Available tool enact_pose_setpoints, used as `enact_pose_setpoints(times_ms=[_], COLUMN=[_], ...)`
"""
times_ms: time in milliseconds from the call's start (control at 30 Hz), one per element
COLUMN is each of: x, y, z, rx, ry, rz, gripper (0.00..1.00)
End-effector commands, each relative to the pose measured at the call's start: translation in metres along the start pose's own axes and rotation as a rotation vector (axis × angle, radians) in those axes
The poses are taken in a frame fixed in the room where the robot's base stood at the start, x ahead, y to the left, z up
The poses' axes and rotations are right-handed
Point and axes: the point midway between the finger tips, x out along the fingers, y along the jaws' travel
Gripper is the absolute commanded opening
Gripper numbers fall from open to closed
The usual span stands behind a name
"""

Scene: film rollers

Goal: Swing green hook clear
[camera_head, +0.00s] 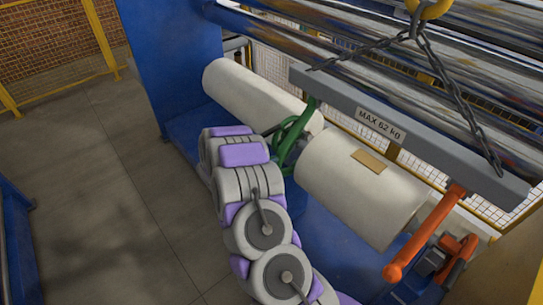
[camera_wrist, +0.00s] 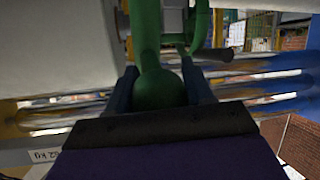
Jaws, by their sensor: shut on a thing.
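The green hook (camera_head: 291,132) hangs from the left end of a grey lifting beam (camera_head: 330,92), in the gap between two white film rolls. In the wrist view, the green hook's rounded knob (camera_wrist: 160,89) sits between the dark fingers of my gripper (camera_wrist: 161,86), which is shut on it. In the head view my grey and purple arm reaches up to the hook from below, and my fingers are mostly hidden. An orange hook (camera_head: 425,235) hangs from the beam's right end.
The left roll (camera_head: 250,92) and right roll (camera_head: 350,195), which bears a tan label, lie close on both sides of the green hook. Chains (camera_head: 447,77) run from the beam to a yellow lifting hook (camera_head: 429,9). Metal rollers stretch behind. Open floor (camera_head: 90,180) lies left.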

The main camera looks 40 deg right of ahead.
Motion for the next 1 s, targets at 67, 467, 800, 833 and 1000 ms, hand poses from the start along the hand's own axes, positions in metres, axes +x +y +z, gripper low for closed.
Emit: enact_pose_setpoints(times_ms=[67, 467, 800, 833, 1000], x=[-0.009, -0.025, -0.028, -0.028, -0.028], y=[-0.002, -0.003, -0.003, -0.003, -0.003], z=[-0.012, -0.023, -0.028, -0.028, -0.028], rx=[0.009, 0.023, 0.028, 0.028, 0.027], ry=[-0.024, -0.092, -0.085, -0.084, -0.085], rz=[-0.010, -0.025, -0.028, -0.028, -0.027], gripper=[0.00, 0.00, 0.00, 0.00, 0.64])
